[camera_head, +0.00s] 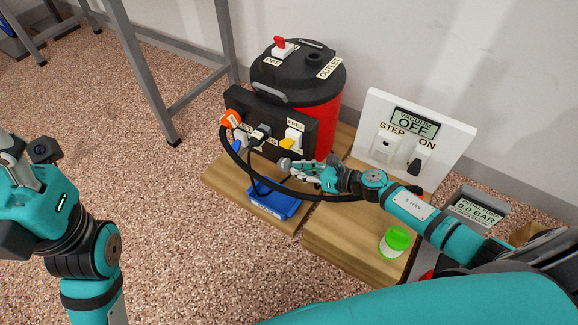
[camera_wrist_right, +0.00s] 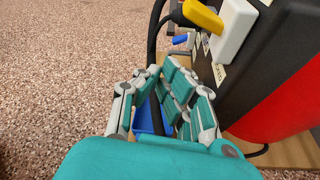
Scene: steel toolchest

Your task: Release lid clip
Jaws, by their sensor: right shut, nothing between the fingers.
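A red canister (camera_head: 318,118) with a black lid (camera_head: 297,68) stands against the wall. A grey clip (camera_head: 270,94) shows at the lid's front left edge, just above a black panel; I cannot tell whether it is fastened. My right gripper (camera_head: 298,168) is shut and empty in front of the panel, lower than the clip and apart from it. Its teal fingers (camera_wrist_right: 163,105) also show in the right wrist view, where the clip does not show. My left gripper (camera_head: 25,165) is at the left edge, far from the canister; its fingers are partly cut off.
The black panel (camera_head: 302,152) carries plugs, including a yellow one (camera_head: 287,143). A black hose (camera_head: 222,143) with an orange end loops close to my right gripper. A blue tray (camera_head: 270,206) lies below. A white vacuum panel (camera_head: 447,128) stands right.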

